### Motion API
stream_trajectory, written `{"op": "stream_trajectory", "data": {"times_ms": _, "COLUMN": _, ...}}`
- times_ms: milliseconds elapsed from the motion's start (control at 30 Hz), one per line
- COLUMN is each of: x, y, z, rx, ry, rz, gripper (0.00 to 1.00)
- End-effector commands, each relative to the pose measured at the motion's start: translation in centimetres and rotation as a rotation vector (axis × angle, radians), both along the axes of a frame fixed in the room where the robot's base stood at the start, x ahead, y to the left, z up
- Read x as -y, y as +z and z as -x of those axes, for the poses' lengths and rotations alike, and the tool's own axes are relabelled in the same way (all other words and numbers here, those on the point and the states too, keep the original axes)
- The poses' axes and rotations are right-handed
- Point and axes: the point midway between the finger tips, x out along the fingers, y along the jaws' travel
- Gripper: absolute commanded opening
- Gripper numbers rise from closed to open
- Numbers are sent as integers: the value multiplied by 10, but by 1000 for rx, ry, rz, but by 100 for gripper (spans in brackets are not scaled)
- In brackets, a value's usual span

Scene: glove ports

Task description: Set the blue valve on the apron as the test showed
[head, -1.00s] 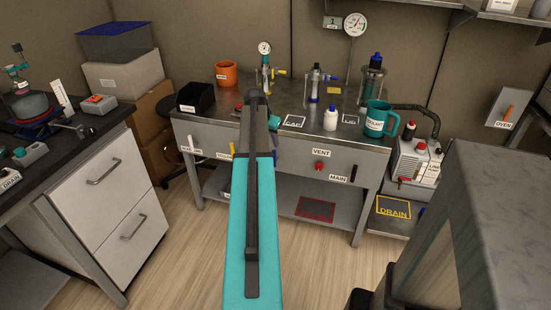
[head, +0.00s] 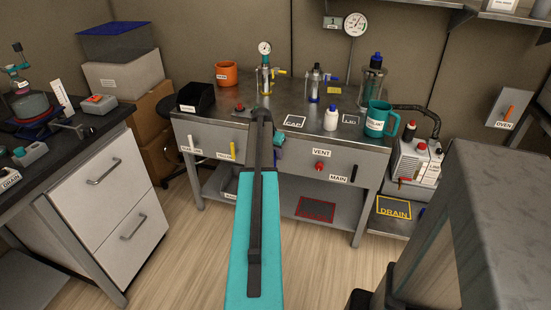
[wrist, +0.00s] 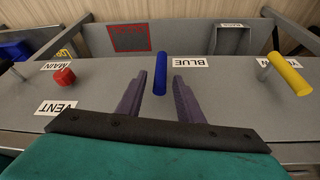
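The blue valve's handle (wrist: 160,72) shows in the wrist view as a blue bar standing along the picture's vertical, beside the BLUE label (wrist: 191,62) on the grey apron (wrist: 225,85). My gripper (wrist: 160,76) is open, with one dark finger on each side of the handle's near end. Gaps show on both sides, so neither finger appears to touch it. In the head view my arm hides the blue valve and most of the gripper. The apron (head: 290,153) is the front panel of the metal bench.
A yellow handle (wrist: 289,73) is to the right in the wrist view. A red knob (wrist: 64,76), by the MAIN and VENT labels, is to the left. A lower shelf with a red-outlined mat (head: 315,208) lies under the bench. A teal mug (head: 378,120) stands on top.

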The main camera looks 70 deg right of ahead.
Motion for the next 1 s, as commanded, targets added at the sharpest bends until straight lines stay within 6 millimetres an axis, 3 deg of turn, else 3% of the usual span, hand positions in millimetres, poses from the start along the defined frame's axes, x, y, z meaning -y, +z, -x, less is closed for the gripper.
{"op": "stream_trajectory", "data": {"times_ms": 300, "x": 13, "y": -30, "z": 2, "rx": -1, "ry": -1, "rz": 0, "gripper": 33}}
{"op": "stream_trajectory", "data": {"times_ms": 667, "x": 14, "y": -34, "z": 3, "rx": 0, "ry": -1, "rz": 0, "gripper": 33}}
{"op": "stream_trajectory", "data": {"times_ms": 700, "x": 14, "y": -34, "z": 3, "rx": 0, "ry": -1, "rz": 0, "gripper": 32}}
{"op": "stream_trajectory", "data": {"times_ms": 900, "x": 14, "y": -34, "z": 3, "rx": -1, "ry": -1, "rz": 0, "gripper": 0}}
{"op": "stream_trajectory", "data": {"times_ms": 1000, "x": 14, "y": -34, "z": 4, "rx": -2, "ry": -2, "rz": -1, "gripper": 0}}
